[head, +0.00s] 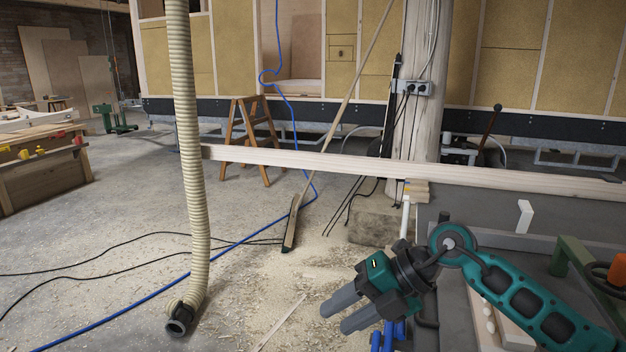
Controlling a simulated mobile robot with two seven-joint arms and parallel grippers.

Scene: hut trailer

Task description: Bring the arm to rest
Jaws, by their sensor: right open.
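My right arm (520,300) comes in from the lower right, teal and dark grey. My right gripper (352,307) points left and slightly down, with its two grey fingers apart and nothing between them. It is in front of the left end of a grey work surface, with the littered floor behind the fingertips. My left gripper does not show.
A ribbed hose (187,150) hangs at the left. A long wooden beam (380,168) crosses behind my gripper. A white block (524,216) and a green tool (590,280) are near my right arm. A broom (291,225) leans beyond. The floor at left is mostly open, with cables.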

